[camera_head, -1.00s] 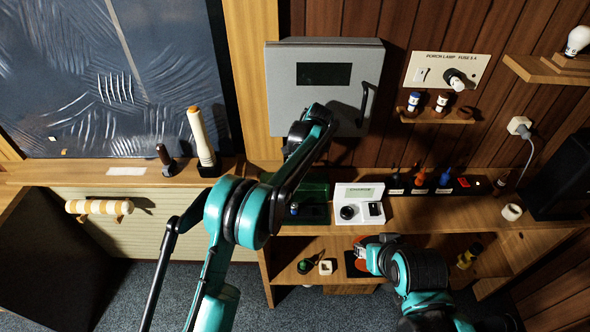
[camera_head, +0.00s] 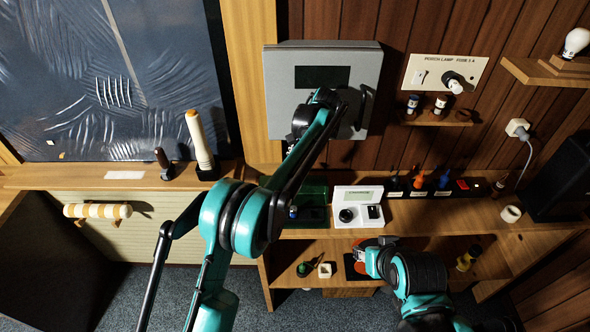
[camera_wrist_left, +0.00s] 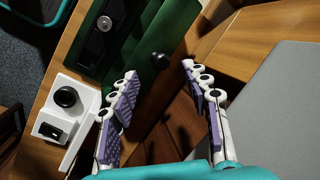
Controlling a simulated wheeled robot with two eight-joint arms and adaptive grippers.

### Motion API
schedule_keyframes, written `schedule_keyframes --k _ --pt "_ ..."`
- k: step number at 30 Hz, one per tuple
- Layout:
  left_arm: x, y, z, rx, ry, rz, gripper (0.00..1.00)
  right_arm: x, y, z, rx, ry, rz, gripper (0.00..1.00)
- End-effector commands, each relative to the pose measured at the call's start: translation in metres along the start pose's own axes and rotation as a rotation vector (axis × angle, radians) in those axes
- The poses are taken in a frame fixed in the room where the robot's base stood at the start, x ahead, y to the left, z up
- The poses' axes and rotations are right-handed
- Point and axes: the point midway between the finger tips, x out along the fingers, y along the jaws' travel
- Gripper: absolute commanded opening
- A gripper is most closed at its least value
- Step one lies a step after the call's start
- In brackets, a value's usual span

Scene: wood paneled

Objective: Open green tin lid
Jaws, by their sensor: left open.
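The green tin (camera_head: 314,196) stands on the wooden counter, partly hidden behind my left arm in the head view. In the left wrist view its green panel (camera_wrist_left: 165,30) carries a small dark knob (camera_wrist_left: 160,61), with a dark section holding a round silver piece beside it. I cannot tell how far the lid stands open. My left gripper (camera_wrist_left: 160,75) is open and empty. The knob appears between its fingertips in the picture, with no contact visible.
A white device with a black knob (camera_head: 346,215) stands right of the tin; it also shows in the wrist view (camera_wrist_left: 65,97). The grey wall cabinet (camera_head: 280,100) is close behind my left wrist.

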Motion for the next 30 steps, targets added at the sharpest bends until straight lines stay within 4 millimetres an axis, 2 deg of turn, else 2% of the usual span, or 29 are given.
schedule_keyframes --k 3,9,26,30 --pt "-0.024 0.0 0.0 0.0 0.0 0.0 0.47 0.0 0.0 0.0 0.0 0.0 0.0 0.4" --pt "-0.048 0.0 0.0 0.0 0.0 0.0 0.47 0.0 0.0 0.0 0.0 0.0 0.0 0.4" --pt "-0.053 -0.001 0.001 -0.002 0.001 0.0 0.47 0.0 0.0 0.0 0.0 0.0 0.0 0.4" --pt "-0.058 -0.008 0.016 -0.033 0.022 0.005 0.47 0.005 0.0 0.003 0.0 0.0 0.0 0.4"
